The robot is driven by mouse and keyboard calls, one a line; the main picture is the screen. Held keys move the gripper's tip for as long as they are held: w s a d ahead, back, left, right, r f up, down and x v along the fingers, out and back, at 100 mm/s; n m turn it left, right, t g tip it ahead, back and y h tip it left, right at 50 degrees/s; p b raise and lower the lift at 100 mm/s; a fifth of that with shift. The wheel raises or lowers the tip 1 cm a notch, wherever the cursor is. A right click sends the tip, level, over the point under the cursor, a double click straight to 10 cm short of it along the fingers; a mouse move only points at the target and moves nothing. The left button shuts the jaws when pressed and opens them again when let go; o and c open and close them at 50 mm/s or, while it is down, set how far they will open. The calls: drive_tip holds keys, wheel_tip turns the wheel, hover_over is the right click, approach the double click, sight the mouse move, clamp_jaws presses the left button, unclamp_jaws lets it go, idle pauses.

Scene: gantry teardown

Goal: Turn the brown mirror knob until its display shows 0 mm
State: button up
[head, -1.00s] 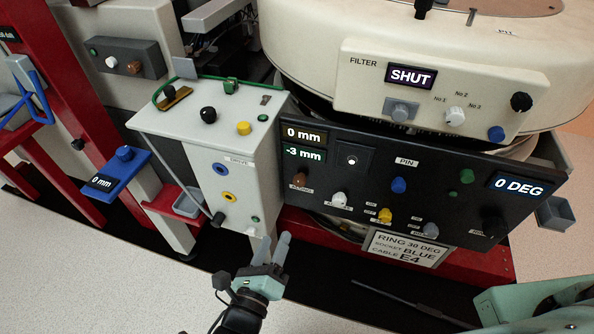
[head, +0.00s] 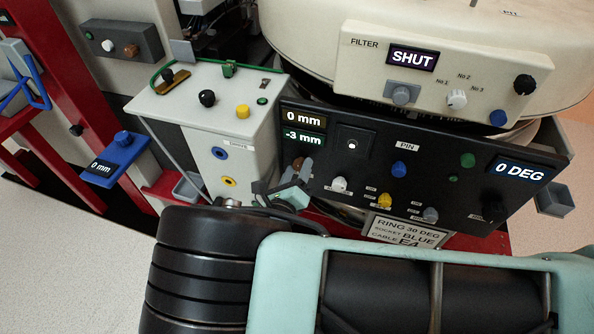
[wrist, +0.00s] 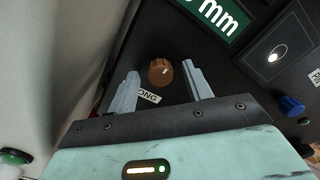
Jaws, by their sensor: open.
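The brown knob (head: 297,163) is at the left of the black panel (head: 330,170), below two stacked displays. The upper brown-tinted display (head: 304,118) reads 0 mm and the lower green one (head: 303,138) reads -3 mm. In the wrist view the brown knob (wrist: 160,72) has a pale mark and sits between the tips of my open gripper (wrist: 160,68), with a gap on each side. The label beside it is partly hidden by a finger. In the head view my gripper (head: 301,174) partly covers the knob.
A white knob (head: 339,184), a yellow knob (head: 385,201) and a blue knob (head: 398,169) are further right on the panel. A pale box (head: 200,150) stands close on the left. The filter housing (head: 440,75) overhangs above. My arm hides the lower foreground.

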drive_tip(key=c, duration=1)
drive_tip(key=shift+m, duration=0.3)
drive_tip(key=m+p, duration=0.2)
drive_tip(key=m, duration=0.3)
drive_tip(key=m+p, duration=0.2)
drive_tip(key=m, duration=0.4)
idle(0.4)
drive_tip(key=o, duration=1)
